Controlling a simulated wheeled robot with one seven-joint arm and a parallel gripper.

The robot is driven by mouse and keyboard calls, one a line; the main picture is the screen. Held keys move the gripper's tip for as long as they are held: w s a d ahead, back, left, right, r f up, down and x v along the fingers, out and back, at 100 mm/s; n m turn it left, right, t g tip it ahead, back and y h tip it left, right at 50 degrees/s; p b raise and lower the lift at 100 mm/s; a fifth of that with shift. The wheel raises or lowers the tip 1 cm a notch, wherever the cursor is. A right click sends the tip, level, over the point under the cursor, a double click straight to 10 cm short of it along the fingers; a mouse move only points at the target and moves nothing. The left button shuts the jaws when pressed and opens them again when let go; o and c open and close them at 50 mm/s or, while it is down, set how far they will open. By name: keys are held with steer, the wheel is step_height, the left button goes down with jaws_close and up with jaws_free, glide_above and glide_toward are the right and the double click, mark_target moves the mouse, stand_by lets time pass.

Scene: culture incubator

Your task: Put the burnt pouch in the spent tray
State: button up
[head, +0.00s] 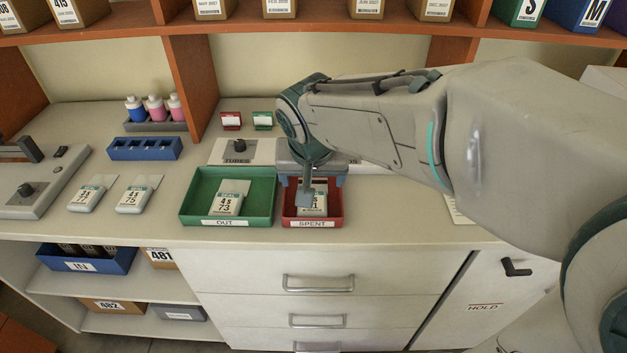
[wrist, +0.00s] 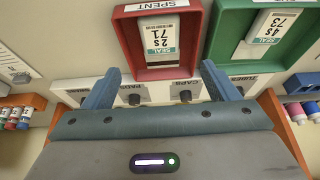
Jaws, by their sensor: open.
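The red tray labelled SPENT (head: 312,224) stands on the bench, with one grey-white pouch (head: 320,204) lying in it. In the wrist view this pouch (wrist: 160,34) reads "2s 71" and has a teal SEAL band. My gripper (wrist: 160,72) is open and empty, with its blue fingers apart near the spent tray (wrist: 163,74). In the head view my gripper (head: 316,192) hangs over the tray and partly hides the pouch.
The green OUT tray (head: 226,223) holds a pouch (head: 229,198) reading "4s 73". Two pouches, "3s 77" (head: 87,196) and "4s 75" (head: 134,197), lie on the bench at left. A blue rack (head: 145,149) and bottles (head: 155,108) stand behind. Shelves overhang the back.

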steer(key=s+d+f+g, duration=0.2)
steer(key=s+d+f, duration=0.2)
steer(key=s+d, duration=0.7)
steer(key=d, duration=0.2)
steer(key=shift+s+d, duration=0.4)
steer(key=shift+d, duration=0.1)
